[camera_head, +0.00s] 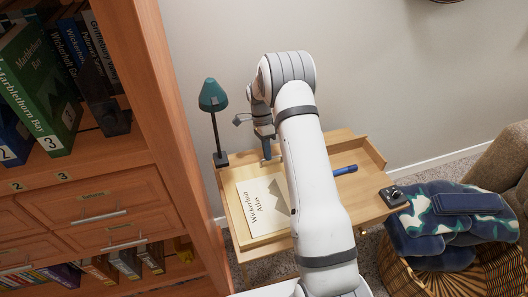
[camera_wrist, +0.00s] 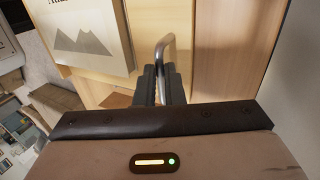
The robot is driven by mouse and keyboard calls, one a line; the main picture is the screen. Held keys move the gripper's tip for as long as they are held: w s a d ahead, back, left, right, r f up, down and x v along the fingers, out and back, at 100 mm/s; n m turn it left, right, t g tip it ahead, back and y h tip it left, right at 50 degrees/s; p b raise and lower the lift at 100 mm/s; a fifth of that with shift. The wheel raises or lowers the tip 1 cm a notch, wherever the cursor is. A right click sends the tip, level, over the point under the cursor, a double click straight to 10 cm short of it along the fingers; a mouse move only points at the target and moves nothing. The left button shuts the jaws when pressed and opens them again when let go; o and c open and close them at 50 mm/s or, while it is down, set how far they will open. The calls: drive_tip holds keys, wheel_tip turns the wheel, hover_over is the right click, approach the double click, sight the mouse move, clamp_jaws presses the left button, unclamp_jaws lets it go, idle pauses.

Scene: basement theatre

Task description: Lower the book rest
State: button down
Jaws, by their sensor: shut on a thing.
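The book rest (camera_head: 265,239) is a pale wooden board on the small wooden desk. A cover or sheet reading "Wickerloch" with a grey mountain picture (camera_head: 262,204) lies on it; it also shows at the upper left of the wrist view (camera_wrist: 85,35). In the wrist view a bent metal handle (camera_wrist: 166,47) stands at the board (camera_wrist: 148,18). My gripper (camera_wrist: 160,80) is shut on this handle. In the head view my gripper (camera_head: 266,152) is at the board's far edge, partly hidden by my arm. The board's exact tilt is hard to tell.
A green lamp (camera_head: 213,97) stands at the desk's back left. A blue pen (camera_head: 345,170) and a dark box with a knob (camera_head: 394,195) are on the right. A tall bookcase (camera_head: 170,120) is close on the left; a wicker basket with blankets (camera_head: 480,272) is at the right.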

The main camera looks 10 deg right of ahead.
drive_tip(key=shift+w+r, duration=0.15)
drive_tip(key=shift+w, duration=0.1)
drive_tip(key=c, duration=1.8)
unclamp_jaws()
drive_tip(key=shift+o, duration=1.4)
drive_tip(key=shift+s, duration=0.1)
wheel_tip(320, 180, up, 10)
